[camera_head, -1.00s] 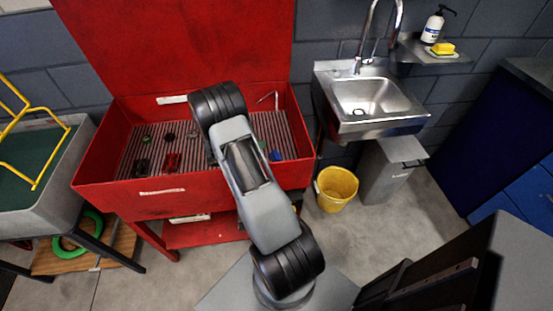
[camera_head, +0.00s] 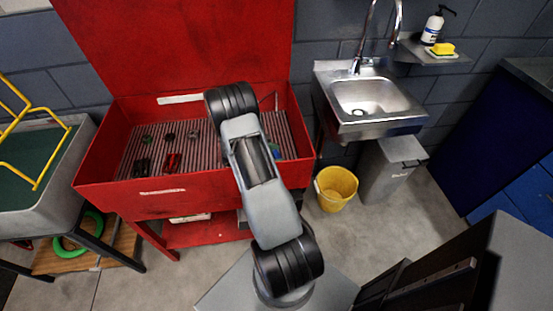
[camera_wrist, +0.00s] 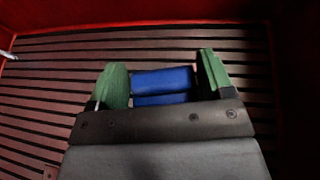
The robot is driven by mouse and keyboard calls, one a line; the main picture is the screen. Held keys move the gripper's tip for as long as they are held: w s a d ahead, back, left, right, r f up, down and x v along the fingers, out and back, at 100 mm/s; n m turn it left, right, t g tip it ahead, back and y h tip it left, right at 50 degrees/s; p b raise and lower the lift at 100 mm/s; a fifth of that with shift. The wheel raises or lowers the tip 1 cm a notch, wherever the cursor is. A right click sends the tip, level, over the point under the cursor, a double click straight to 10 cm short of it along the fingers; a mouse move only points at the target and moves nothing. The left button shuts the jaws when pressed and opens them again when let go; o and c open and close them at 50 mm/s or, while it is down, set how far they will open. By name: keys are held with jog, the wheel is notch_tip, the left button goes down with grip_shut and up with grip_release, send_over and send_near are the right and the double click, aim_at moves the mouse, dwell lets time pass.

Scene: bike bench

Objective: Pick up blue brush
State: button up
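The blue brush (camera_wrist: 162,82) lies on the slatted floor of the red wash basin in the wrist view. It shows as two blue parts, with its near side hidden by the gripper body. My gripper (camera_wrist: 163,78) is open, its two green fingers on either side of the brush. Whether either finger touches it I cannot tell.
The red basin's front wall (camera_head: 135,198) and raised lid (camera_head: 180,45) bound the space. Several small parts lie on the slats at left, including a red one (camera_head: 172,162). A steel sink (camera_head: 400,105) and yellow bucket (camera_head: 337,188) stand to the right.

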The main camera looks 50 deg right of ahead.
jog(key=c, duration=0.5)
jog(key=shift+r, duration=0.1)
